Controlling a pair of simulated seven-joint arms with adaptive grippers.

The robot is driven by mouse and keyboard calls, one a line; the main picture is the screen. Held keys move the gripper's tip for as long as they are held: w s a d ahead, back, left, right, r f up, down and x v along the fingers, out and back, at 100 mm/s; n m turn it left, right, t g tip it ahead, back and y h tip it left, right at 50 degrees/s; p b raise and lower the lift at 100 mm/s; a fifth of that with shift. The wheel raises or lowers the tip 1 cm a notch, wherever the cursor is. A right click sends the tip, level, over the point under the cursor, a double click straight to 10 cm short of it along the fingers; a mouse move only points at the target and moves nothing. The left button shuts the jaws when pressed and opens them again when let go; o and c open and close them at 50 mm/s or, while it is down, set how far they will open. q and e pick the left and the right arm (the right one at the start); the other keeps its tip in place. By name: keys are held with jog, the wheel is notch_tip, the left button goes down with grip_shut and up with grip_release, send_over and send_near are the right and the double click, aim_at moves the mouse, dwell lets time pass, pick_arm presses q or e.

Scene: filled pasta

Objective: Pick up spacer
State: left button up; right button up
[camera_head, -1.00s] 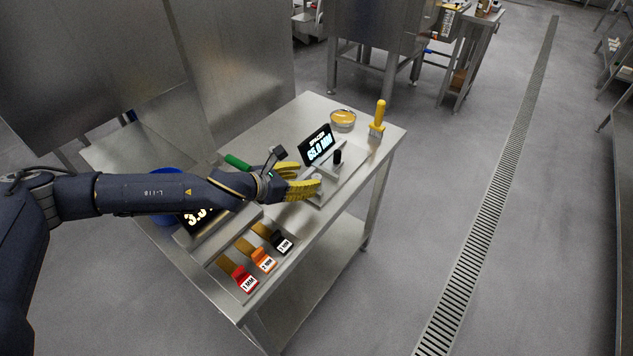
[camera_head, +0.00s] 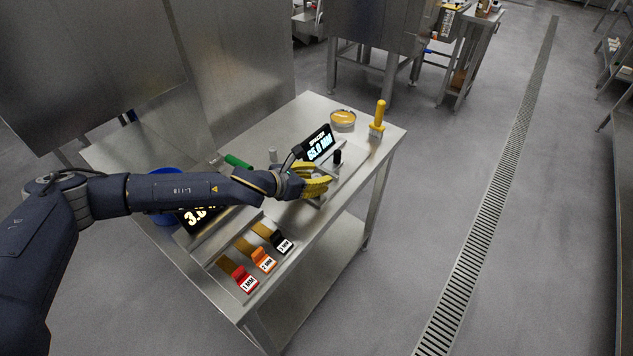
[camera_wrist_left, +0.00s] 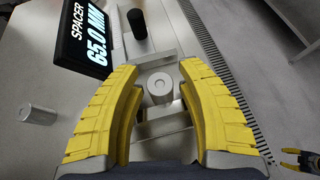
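A short grey metal cylinder with a round mark on top, apparently the spacer (camera_wrist_left: 160,88), stands upright on the measuring fixture in the left wrist view. My left gripper (camera_head: 328,184) is open over the fixture. In the left wrist view its yellow fingers (camera_wrist_left: 158,70) stand on either side of the cylinder, with a gap visible on both sides. In the head view the fingers hide that cylinder. My right gripper (camera_wrist_left: 290,158) shows small at the lower right of the wrist view, apparently open and empty.
A display (camera_head: 317,146) reading SPACER 65.0 MM stands behind the fixture, near a black knob (camera_head: 338,157). A yellow-handled brush (camera_head: 378,118) and a round container (camera_head: 343,119) stand farther back. Red, orange and black tags (camera_head: 264,262) lie at the front. A green handle (camera_head: 238,162) lies left.

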pick_arm(q)
grip_shut()
jog(key=shift+r, duration=0.1)
dwell(0.3)
